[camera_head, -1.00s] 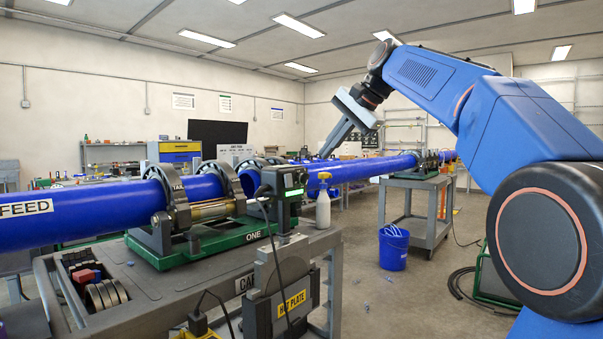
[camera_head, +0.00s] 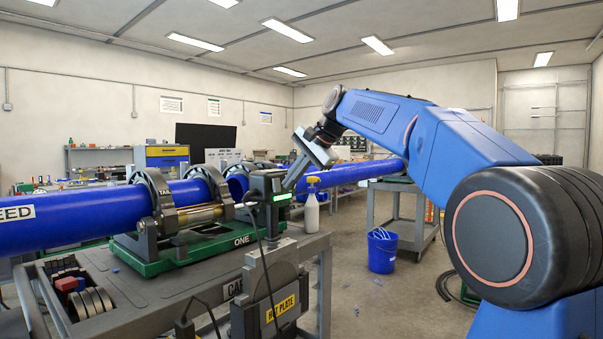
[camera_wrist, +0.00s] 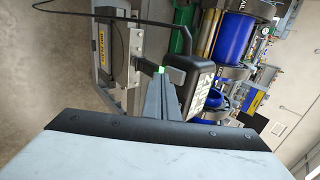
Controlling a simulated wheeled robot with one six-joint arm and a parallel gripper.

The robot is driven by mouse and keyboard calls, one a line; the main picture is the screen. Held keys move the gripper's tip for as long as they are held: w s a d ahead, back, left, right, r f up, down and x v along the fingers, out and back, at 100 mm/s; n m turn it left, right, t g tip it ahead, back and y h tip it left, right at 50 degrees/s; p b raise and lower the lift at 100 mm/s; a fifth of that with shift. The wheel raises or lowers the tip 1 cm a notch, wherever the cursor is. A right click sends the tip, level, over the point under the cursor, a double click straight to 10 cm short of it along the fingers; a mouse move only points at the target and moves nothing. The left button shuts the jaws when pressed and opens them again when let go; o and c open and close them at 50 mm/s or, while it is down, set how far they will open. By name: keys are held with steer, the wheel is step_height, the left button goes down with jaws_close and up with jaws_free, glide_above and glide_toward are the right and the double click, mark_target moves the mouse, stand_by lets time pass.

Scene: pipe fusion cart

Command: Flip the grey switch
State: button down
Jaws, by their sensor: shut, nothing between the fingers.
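The grey cart (camera_head: 130,295) carries the machine and the blue pipe (camera_head: 70,218). A hot plate unit (camera_head: 270,295) hangs at the cart's front. A spray bottle (camera_head: 312,208) stands just right of the box. A blue bucket (camera_head: 382,250) sits on the floor.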

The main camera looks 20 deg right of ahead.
steer(key=shift+w+a+f, duration=0.15)
steer(key=shift+w+a, duration=0.4)
steer(key=shift+w, duration=0.25)
steer(key=shift+w+a+f+t+y, duration=0.1)
steer(key=shift+f+t+y, duration=0.65)
steer(key=shift+t, duration=0.35)
steer(key=shift+r, duration=0.95)
